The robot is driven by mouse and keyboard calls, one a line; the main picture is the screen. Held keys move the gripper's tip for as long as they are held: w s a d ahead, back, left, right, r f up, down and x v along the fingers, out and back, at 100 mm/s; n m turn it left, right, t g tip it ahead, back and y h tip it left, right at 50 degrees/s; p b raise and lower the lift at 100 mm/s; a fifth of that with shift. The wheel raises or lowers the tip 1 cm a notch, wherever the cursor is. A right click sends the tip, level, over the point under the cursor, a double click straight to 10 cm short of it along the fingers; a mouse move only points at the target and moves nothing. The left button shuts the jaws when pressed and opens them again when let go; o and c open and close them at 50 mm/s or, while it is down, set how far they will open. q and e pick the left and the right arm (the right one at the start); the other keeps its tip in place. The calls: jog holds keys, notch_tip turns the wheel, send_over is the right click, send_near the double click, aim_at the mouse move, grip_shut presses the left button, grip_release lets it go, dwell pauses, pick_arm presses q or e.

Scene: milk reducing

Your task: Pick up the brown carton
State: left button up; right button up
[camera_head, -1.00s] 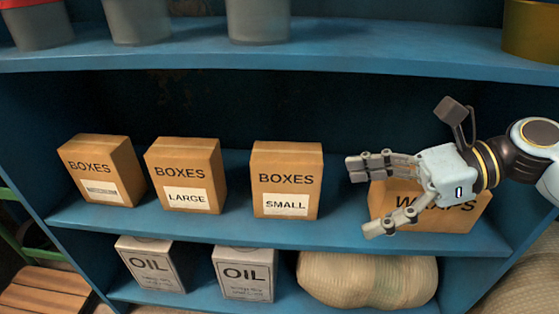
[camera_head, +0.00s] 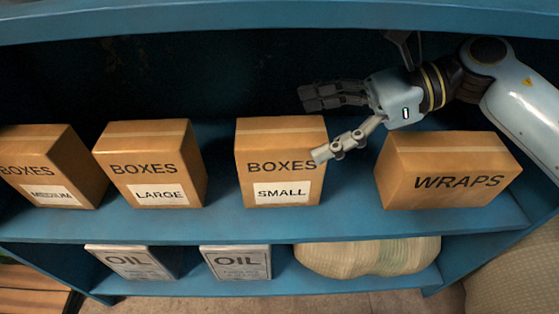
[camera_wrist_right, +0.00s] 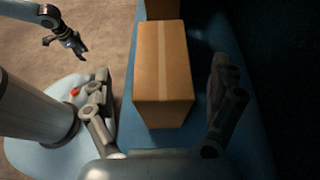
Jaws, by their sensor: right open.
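Several brown cartons stand on the blue shelf. The carton marked SMALL (camera_head: 265,140) is upright in the middle, beside the cartons marked LARGE (camera_head: 150,150), MEDIUM (camera_head: 45,165) and WRAPS (camera_head: 450,170). My right gripper (camera_head: 312,125) is open at the right side of the SMALL carton, with one finger in front of its right edge and the other behind at its upper right. In the right wrist view, a taped brown carton (camera_wrist_right: 163,75) lies between the spread fingers, with gaps on both sides. My left gripper (camera_wrist_right: 70,42) shows small at upper left, apart from the cartons; its opening is unclear.
The blue shelf board (camera_head: 300,230) has bare gaps between the cartons. An upper shelf (camera_head: 200,18) runs above the arm. Below stand two OIL boxes (camera_head: 235,263) and a pale sack (camera_head: 370,257).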

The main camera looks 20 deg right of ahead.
aim_at(285, 131)
jog(key=b+x, duration=0.1)
jog(key=x, duration=0.3)
jog(key=shift+w+a, duration=0.15)
jog(key=shift+a, duration=0.1)
pick_arm(q)
jog(key=w+r, duration=0.1)
jog(key=w+d+r, duration=0.1)
jog(key=r, duration=0.1)
jog(key=shift+w+r, duration=0.1)
pick_arm(e)
jog(key=shift+c, duration=0.2)
jog(key=c, duration=1.6)
jog(key=shift+c, duration=0.4)
